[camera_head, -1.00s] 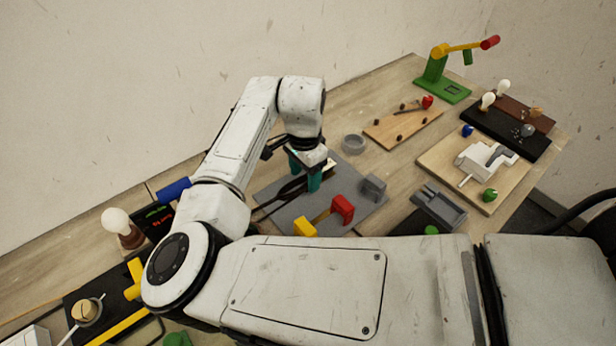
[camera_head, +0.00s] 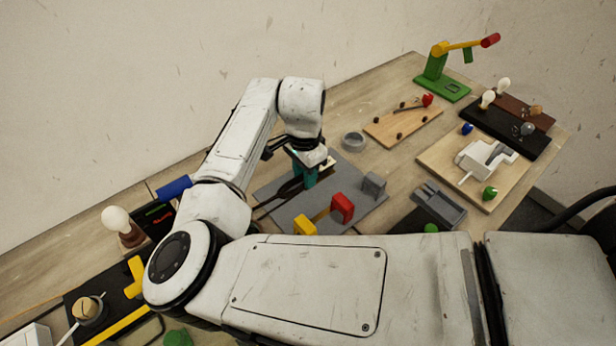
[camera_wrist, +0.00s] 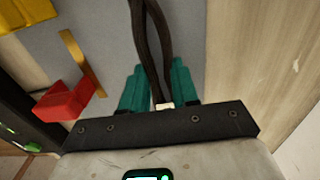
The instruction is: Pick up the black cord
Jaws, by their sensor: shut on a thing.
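The black cord (camera_head: 283,192) lies on the grey mat (camera_head: 292,216) and runs from the left up to my gripper. My gripper (camera_head: 306,177) has teal fingers and points down at the mat, shut on the cord's end. In the wrist view the dark cord (camera_wrist: 152,45) comes down as two strands between the teal fingers of my gripper (camera_wrist: 160,90). A small pale piece shows at the cord's end, at the base of the fingers.
A wooden board (camera_head: 403,127) and a grey tray (camera_head: 439,206) are to the right. A bulb (camera_head: 117,220) stands at the left.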

